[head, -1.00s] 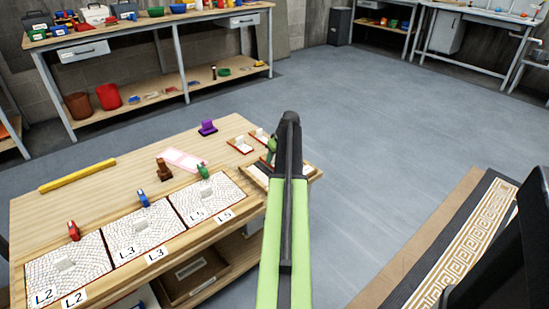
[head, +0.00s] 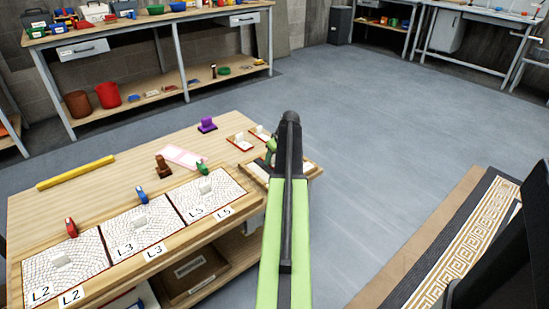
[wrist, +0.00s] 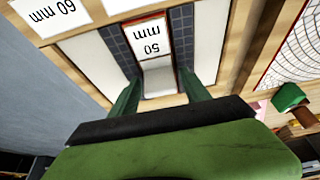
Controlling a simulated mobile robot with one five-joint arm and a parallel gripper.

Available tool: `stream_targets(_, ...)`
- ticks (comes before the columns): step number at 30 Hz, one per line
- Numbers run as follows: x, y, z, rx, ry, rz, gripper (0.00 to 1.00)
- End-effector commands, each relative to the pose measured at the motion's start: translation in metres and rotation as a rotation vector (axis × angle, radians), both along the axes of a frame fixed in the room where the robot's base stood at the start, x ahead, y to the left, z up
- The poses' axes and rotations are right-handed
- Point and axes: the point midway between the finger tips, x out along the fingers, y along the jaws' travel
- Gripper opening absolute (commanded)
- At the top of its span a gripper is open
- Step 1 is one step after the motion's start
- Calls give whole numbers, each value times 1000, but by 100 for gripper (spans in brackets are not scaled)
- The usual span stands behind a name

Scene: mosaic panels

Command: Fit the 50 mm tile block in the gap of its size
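In the wrist view, a white block (wrist: 159,78) lies between the two fingers of my gripper (wrist: 159,84). A "50 mm" label (wrist: 150,42) is just beyond it, with thin red edges and dark tile strips (wrist: 182,36) on both sides. The fingers are spread to either side of the white block. I cannot tell whether they touch it, or how deep it sits between the strips.
A "60 mm" label (wrist: 52,14) lies beside the 50 mm place. Two red-edged pieces with white grips, one here (head: 240,142), stand behind the board. Mosaic panels (head: 133,228) line the table front. A purple piece (head: 207,125) and yellow bar (head: 76,172) lie further back.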

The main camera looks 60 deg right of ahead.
Motion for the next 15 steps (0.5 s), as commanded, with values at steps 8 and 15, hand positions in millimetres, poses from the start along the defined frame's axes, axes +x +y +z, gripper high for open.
stream_targets(8, 0, 0, 0, 0, 0, 0, 65)
stream_targets(15, -3, 1, 10, 0, 0, 0, 65)
